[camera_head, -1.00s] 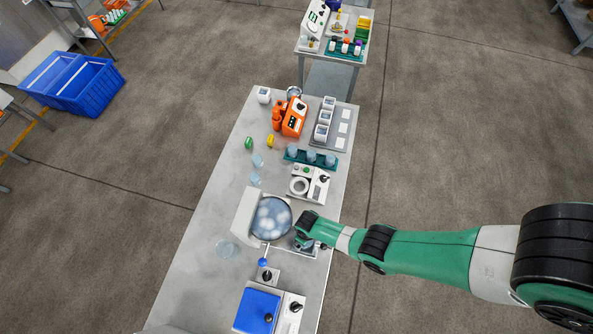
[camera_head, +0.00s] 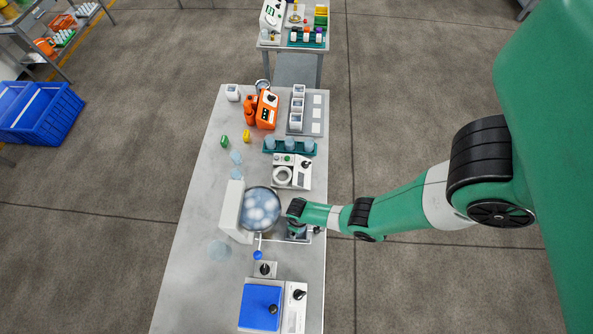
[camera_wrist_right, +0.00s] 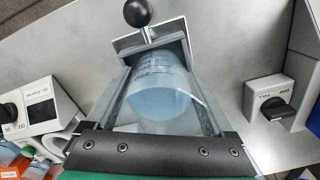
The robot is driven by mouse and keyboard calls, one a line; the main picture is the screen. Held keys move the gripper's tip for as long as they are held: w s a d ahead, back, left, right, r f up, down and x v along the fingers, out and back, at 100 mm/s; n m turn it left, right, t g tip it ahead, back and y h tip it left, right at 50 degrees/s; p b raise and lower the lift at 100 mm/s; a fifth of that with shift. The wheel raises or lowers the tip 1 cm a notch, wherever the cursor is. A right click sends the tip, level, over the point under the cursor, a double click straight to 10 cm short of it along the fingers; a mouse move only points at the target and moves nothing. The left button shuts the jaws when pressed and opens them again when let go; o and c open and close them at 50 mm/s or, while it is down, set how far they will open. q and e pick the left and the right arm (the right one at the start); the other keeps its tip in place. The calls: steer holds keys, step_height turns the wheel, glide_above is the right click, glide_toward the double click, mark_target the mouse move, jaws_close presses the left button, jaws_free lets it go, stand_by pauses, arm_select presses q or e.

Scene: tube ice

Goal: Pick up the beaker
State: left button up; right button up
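The beaker (camera_wrist_right: 158,90) is clear, pale blue inside and printed with marks. In the right wrist view it lies between the two fingers of my right gripper (camera_wrist_right: 160,95), with a finger along each side. I cannot tell whether both fingers press on it. In the head view my right gripper (camera_head: 295,228) is low over the table, just right of the white machine with a round drum (camera_head: 262,209) of pale lumps. The beaker there is mostly hidden by the gripper. My left gripper is not in view.
A black ball knob (camera_wrist_right: 138,12) stands just beyond the beaker. A white device with a ring (camera_head: 283,177) and a blue-topped device (camera_head: 261,306) stand on either side along the table. A clear round vessel (camera_head: 220,250) is at the left. The table's left strip is mostly clear.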

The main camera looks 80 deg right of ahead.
jaws_close()
steer(key=shift+r, duration=0.1)
